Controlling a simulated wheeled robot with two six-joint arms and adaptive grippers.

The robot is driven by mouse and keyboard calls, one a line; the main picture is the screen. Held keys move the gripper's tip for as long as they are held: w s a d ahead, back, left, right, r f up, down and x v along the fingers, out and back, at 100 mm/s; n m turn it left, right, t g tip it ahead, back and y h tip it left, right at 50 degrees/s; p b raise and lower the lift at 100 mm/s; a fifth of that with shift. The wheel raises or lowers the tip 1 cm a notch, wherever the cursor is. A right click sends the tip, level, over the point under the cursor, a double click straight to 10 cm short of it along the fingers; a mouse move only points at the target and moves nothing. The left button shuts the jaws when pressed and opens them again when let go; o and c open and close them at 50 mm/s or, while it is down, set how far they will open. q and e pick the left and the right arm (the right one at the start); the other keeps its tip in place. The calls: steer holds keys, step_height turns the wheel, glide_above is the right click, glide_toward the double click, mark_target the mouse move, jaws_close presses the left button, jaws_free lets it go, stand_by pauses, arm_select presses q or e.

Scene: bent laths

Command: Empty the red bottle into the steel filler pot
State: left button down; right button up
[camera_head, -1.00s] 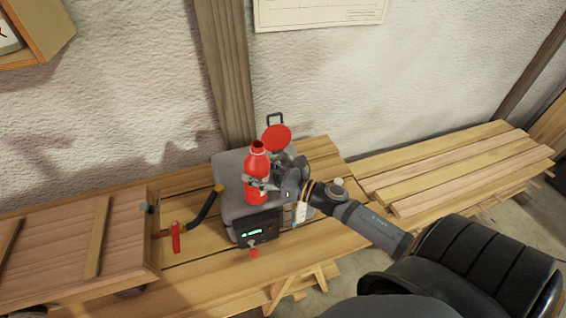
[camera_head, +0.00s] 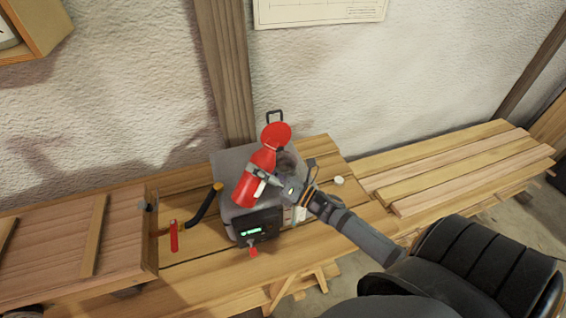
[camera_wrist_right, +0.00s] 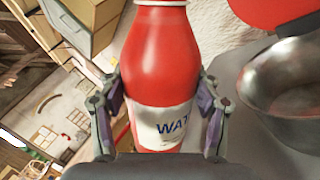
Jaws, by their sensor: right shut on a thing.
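The red bottle (camera_head: 250,182), with a white label reading "WAT", is tilted with its neck toward the upper right. It also fills the middle of the wrist view (camera_wrist_right: 160,65). My right gripper (camera_head: 262,180) is shut around its body and holds it over the grey box. The steel filler pot (camera_head: 287,162) sits at the box's right, partly hidden by the gripper; its open bowl shows in the wrist view (camera_wrist_right: 292,92), right of the bottle. A red round lid (camera_head: 277,135) stands open behind it. The bottle's mouth overlaps the lid; any flow cannot be seen. My left gripper is out of view.
The grey box (camera_head: 229,163) has a lit display (camera_head: 251,231) and a red knob in front. A black hose (camera_head: 205,205) and red-handled clamp (camera_head: 174,236) lie left, beside a wooden panel (camera_head: 70,240). Planks (camera_head: 450,170) lie right. A white cap (camera_head: 339,180) is on the bench.

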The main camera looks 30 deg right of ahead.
mark_target(258, 180)
steer(key=shift+s+a+f+m+h+b, duration=0.1)
steer(key=shift+a+f+m+h+b, duration=0.15)
steer(key=shift+m, duration=0.35)
steer(key=shift+a+f+m+h+b, duration=0.1)
steer(key=shift+f+m+b, duration=0.25)
steer(key=shift+m, duration=0.25)
steer(key=m, duration=0.1)
steer(key=f+m+b, duration=0.1)
steer(key=f+m+t, duration=0.1)
steer(key=m, duration=0.1)
steer(key=shift+s+a+h+b, duration=0.1)
steer(key=shift+a+h+b, duration=0.2)
steer(key=shift+h, duration=0.05)
steer(key=shift+d+r+m+t+h+p, duration=0.2)
steer(key=shift+r+m+p, duration=0.15)
steer(key=shift+r+p, duration=0.2)
steer(key=shift+d+r+m+t+h+p, duration=0.15)
steer(key=shift+r+m+p, duration=0.2)
steer(key=shift+r+p, duration=0.2)
steer(key=shift+w+d+r+m+p, duration=0.2)
steer(key=shift+r+m+p, duration=0.1)
steer(key=shift+m+p, duration=0.1)
steer(key=shift+d+f+m, duration=0.1)
steer(key=shift+f+m, duration=0.2)
steer(key=shift+m, duration=0.2)
steer(key=shift+m+h, duration=0.45)
steer(key=shift+m, duration=0.25)
steer(key=shift+r+m+t+p, duration=0.25)
steer(key=shift+m+p, duration=0.15)
